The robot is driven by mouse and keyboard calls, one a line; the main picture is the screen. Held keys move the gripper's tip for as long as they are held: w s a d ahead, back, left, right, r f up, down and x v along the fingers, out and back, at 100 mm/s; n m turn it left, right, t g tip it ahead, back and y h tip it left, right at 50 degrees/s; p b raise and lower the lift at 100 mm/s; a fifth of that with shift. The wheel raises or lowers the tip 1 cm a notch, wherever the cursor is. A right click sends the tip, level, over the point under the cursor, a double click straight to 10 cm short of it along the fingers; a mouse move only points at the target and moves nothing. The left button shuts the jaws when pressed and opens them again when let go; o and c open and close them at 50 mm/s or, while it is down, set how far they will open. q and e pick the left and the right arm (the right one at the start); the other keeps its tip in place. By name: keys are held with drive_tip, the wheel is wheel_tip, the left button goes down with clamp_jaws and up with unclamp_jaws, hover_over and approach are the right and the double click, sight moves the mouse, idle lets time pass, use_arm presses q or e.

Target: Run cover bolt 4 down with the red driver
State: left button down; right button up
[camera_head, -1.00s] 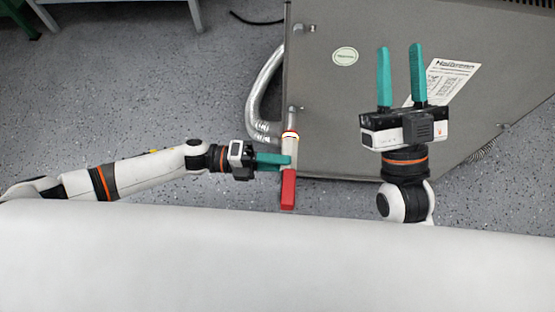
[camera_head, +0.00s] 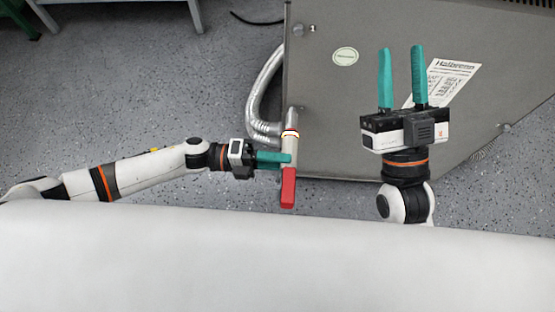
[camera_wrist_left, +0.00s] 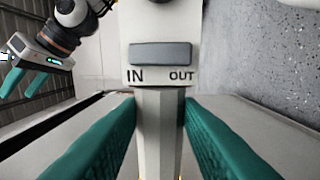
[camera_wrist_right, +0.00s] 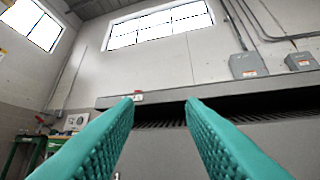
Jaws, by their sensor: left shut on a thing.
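The red driver (camera_head: 288,188) has a red grip end, a pale body and a lit ring near its tip. My left gripper (camera_head: 287,161) is shut on the driver's pale body. In the left wrist view the driver (camera_wrist_left: 158,125) stands between the two teal fingers, with a grey switch marked IN and OUT. The driver's tip points at the grey transformer cabinet (camera_head: 390,90), near its left edge. Cover bolt 4 cannot be made out; the driver's tip may hide it. My right gripper (camera_head: 401,76) is open and empty in front of the cabinet.
A silver flexible conduit (camera_head: 254,100) curves out beside the cabinet's left edge, close to the driver. A white surface (camera_head: 250,255) fills the front. Wall boxes (camera_wrist_right: 247,65) show in the right wrist view.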

use_arm(q)
drive_tip(key=shift+w+r, duration=0.1)
drive_tip(key=shift+w, duration=0.35)
use_arm(e)
drive_tip(key=shift+s+r+t+y, duration=0.3)
drive_tip(key=shift+s+r+t, duration=0.1)
drive_tip(key=shift+r, duration=0.2)
use_arm(q)
drive_tip(key=shift+w, duration=0.15)
use_arm(e)
drive_tip(key=shift+s+r, duration=0.15)
drive_tip(key=shift+s, duration=0.1)
